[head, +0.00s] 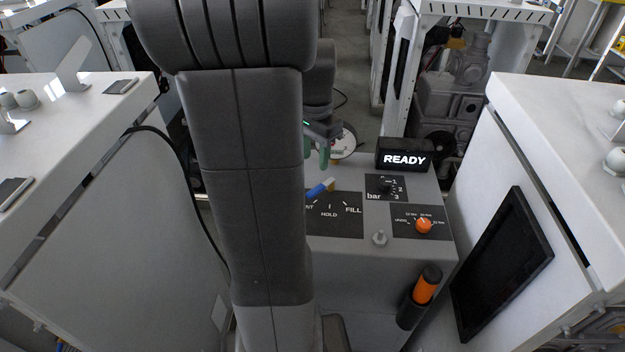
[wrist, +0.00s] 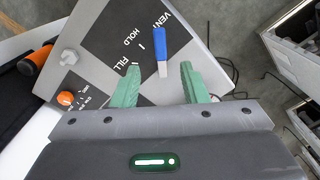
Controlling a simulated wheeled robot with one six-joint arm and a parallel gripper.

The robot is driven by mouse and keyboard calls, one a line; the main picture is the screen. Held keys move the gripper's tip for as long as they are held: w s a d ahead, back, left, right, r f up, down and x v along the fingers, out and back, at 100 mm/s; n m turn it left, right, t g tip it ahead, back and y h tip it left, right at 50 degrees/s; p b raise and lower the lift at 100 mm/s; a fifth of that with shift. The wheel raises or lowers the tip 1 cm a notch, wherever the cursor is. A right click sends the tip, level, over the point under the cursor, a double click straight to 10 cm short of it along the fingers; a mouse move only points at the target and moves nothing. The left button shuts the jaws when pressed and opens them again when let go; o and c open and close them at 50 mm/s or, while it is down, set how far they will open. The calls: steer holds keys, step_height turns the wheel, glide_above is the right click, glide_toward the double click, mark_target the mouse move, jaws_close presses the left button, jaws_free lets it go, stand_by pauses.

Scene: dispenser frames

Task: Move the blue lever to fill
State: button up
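The blue lever (head: 320,188) sits on a dark panel marked VENT, HOLD and FILL (head: 348,225). Its handle leans to the lower left in the head view, toward the VENT side, away from FILL. In the wrist view the blue lever (wrist: 159,46) stands just beyond my fingertips, its metal stem close to the gap between them. My gripper (wrist: 160,80) is open and empty, its green fingers apart. In the head view my gripper (head: 326,152) is above and behind the lever, partly hidden by my arm, which also covers the panel's left part.
The console also carries a lit READY display (head: 404,159), a bar dial (head: 385,186), an orange knob (head: 424,226) and a grey knob (head: 379,238). An orange-and-black handle (head: 425,286) is on its front. White cabinets stand close on both sides.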

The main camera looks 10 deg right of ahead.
mark_target(321, 191)
step_height(321, 191, down, 10)
steer(key=shift+r, duration=0.2)
jaws_close()
